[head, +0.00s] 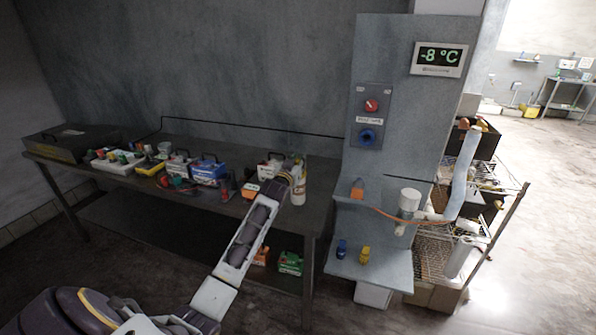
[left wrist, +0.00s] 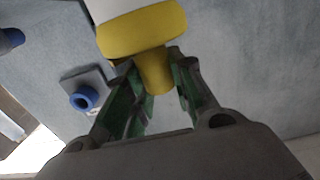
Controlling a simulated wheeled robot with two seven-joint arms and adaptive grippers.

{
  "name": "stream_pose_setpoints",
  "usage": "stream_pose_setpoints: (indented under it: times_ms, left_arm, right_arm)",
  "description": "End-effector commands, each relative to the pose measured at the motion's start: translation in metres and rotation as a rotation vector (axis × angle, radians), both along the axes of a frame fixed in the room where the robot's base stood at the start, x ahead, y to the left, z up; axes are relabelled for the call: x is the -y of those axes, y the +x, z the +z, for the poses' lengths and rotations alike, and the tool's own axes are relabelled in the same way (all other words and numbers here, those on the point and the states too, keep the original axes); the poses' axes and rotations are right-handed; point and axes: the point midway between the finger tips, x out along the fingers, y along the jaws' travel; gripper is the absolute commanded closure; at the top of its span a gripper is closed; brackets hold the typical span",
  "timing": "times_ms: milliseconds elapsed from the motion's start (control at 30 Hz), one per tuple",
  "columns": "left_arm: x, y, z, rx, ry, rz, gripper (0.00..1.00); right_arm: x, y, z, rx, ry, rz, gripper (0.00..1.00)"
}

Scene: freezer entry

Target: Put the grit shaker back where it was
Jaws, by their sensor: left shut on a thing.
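My left gripper (head: 296,170) is at the right end of the long dark table (head: 320,172) in the head view, and its fingers are hard to make out there. In the left wrist view my left gripper (left wrist: 157,95) is shut on the yellow narrow part of a yellow-and-white thing (left wrist: 142,38), which looks like the grit shaker. Its white part runs out of the top of that view. In the head view a white bottle-like shape (head: 298,192) shows right by the gripper; I cannot tell if it is the held thing. My right gripper is not in view.
A grey-blue pillar with a red and a blue knob (head: 367,135) stands right of the table. Its low shelf (head: 385,268) holds small blue and yellow things. A wire rack (head: 440,248) with bins stands further right. Boxes and bottles crowd the table's back and left.

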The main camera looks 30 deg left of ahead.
Motion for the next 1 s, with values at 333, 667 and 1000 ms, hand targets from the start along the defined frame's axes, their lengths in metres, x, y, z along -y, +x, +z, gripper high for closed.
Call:
stream_pose_setpoints:
  times_ms: [333,667,1000]
  left_arm:
    - [0.000,0.000,-0.025,0.002,-0.001,0.000,1.00]
    - [0.000,0.000,-0.035,0.004,0.001,-0.001,1.00]
    - [0.000,0.000,-0.040,0.000,0.000,-0.001,0.69]
  right_arm:
    - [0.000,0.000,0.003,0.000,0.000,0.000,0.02]
    - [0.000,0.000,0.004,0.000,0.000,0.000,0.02]
    - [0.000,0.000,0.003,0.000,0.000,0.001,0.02]
